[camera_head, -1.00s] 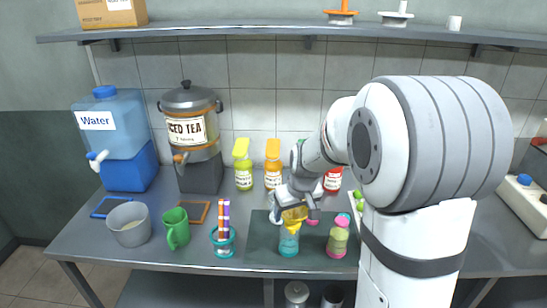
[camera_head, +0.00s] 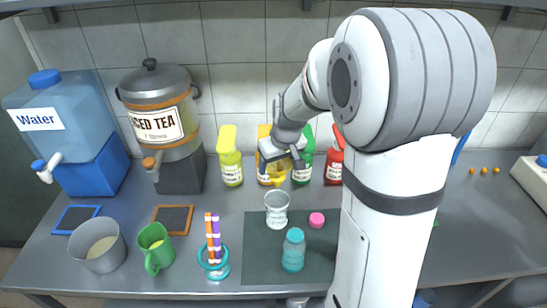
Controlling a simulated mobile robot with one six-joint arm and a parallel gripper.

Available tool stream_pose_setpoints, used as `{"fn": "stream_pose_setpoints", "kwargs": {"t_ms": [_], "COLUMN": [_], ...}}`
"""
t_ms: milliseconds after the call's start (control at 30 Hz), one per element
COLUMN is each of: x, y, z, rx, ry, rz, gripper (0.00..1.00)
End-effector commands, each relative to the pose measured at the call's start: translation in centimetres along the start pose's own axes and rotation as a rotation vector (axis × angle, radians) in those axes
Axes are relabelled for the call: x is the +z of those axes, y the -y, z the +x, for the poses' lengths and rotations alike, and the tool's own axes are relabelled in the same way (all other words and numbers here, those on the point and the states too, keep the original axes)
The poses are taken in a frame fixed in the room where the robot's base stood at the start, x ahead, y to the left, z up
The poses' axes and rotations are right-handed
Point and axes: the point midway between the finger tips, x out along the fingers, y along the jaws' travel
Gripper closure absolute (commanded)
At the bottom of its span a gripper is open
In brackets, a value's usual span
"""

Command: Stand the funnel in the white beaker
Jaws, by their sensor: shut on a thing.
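My gripper (camera_head: 283,157) is shut on the yellow funnel (camera_head: 280,174). The funnel hangs with its wide mouth up, in front of the yellow and orange bottles at the back. The white beaker (camera_head: 277,211) stands upright below it in the picture, at the back edge of the dark mat. The funnel and beaker look apart; the exact height between them is hard to tell. The beaker's rim is in clear view.
A teal jar (camera_head: 293,251) and a pink lid (camera_head: 316,220) are on the dark mat (camera_head: 262,262). A cup with straws (camera_head: 214,262), a green mug (camera_head: 155,247) and a grey pot (camera_head: 98,246) stand left. Sauce bottles (camera_head: 231,167) line the wall. My arm hides the right middle.

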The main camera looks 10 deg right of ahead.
Motion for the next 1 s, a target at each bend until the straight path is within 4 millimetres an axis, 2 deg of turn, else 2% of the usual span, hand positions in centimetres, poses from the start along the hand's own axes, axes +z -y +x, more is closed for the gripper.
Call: {"fn": "stream_pose_setpoints", "kwargs": {"t_ms": [1000], "x": [2.3], "y": [0.2], "z": [7.5], "rx": [-0.001], "ry": [0.0], "rz": [-0.004], "gripper": [0.51]}}
